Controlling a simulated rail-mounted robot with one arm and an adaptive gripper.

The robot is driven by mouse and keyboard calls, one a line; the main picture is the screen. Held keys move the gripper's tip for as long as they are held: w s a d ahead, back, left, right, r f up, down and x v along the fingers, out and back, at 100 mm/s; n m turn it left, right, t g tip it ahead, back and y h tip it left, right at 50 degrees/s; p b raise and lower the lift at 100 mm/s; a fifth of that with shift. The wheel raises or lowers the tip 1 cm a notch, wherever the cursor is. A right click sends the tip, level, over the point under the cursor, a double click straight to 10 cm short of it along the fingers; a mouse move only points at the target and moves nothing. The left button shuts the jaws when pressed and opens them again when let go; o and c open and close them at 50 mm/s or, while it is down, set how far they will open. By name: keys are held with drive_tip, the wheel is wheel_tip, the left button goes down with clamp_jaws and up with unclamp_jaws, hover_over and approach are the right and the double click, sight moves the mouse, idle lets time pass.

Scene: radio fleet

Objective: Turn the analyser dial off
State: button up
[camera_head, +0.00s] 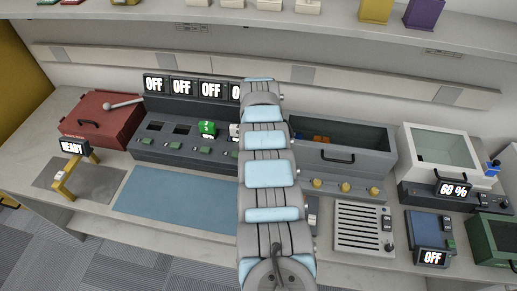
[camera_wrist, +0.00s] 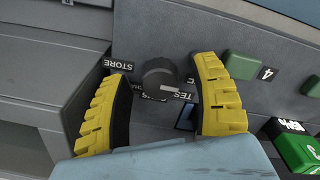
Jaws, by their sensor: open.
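In the wrist view a round black dial (camera_wrist: 160,77) sits on a dark grey panel, with a white mark toward the lower part of the picture. Partly covered labels surround it; one reads STORE, another ends in TES. My gripper (camera_wrist: 162,66) is open, its yellow padded fingers on either side of the dial with visible gaps. I cannot tell how deep the fingers reach. In the head view my arm hides the gripper and this dial. I cannot read an OFF label at this dial.
Green buttons (camera_wrist: 242,64) and a green block (camera_wrist: 300,152) lie right of the fingers in the wrist view. The head view shows a red box (camera_head: 100,120), a grey bin (camera_head: 340,160), and a blue device (camera_head: 428,228) with an OFF display. The blue mat (camera_head: 175,200) is clear.

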wheel_tip(320, 180, up, 12)
idle(0.6)
idle(0.4)
